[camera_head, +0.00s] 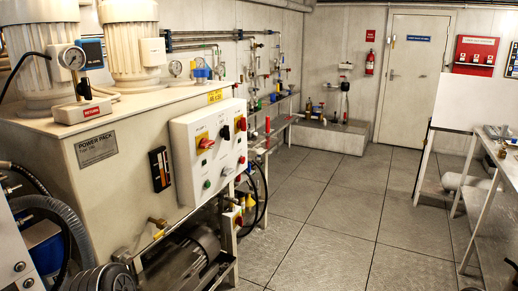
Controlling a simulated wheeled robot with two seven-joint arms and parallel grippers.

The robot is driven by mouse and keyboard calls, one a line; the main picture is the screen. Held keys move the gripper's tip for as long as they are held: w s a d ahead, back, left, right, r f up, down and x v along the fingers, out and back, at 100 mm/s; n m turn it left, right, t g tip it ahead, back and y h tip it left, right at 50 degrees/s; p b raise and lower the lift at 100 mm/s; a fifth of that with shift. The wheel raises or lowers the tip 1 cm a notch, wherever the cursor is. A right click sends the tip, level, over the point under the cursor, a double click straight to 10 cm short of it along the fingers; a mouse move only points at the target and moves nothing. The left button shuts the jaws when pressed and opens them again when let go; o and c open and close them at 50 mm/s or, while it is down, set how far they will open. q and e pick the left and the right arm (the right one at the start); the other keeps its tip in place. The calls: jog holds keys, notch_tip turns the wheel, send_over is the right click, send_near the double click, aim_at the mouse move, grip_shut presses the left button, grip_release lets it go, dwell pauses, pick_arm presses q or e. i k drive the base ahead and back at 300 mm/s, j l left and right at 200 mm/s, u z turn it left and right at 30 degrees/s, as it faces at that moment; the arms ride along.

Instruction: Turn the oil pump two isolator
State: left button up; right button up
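A white control panel (208,150) is fixed to the side of the cream power pack tank (120,150), left of centre. It carries two rotary isolator switches with red handles on yellow plates. One isolator (205,142) is at the panel's upper left; the other isolator (240,124) is at its upper right. The lettering by them is too small to read, so I cannot tell which is pump two. Neither of my grippers can be made out in this view.
A bench (272,135) with pipework runs behind the panel. The tiled floor (335,215) is clear in the middle. White-legged tables (481,222) stand at the right.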

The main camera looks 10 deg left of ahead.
aim_at(242, 122)
jog(key=i+u, duration=0.3)
jog(key=i, duration=0.55)
jog(key=i+l, duration=0.15)
jog(key=l, duration=0.2)
jog(key=i+l, duration=0.2)
jog(key=l, duration=0.15)
jog(key=i+l, duration=0.15)
jog(key=l, duration=0.15)
jog(key=i+l+u, duration=0.1)
jog(key=l, duration=0.25)
jog(key=i+l, duration=0.2)
jog(key=l, duration=0.15)
jog(key=i+l, duration=0.2)
jog(key=l, duration=0.15)
jog(key=i+l, duration=0.15)
jog(key=l, duration=0.2)
jog(key=i+l, duration=0.15)
jog(key=l, duration=0.2)
jog(key=u, duration=0.05)
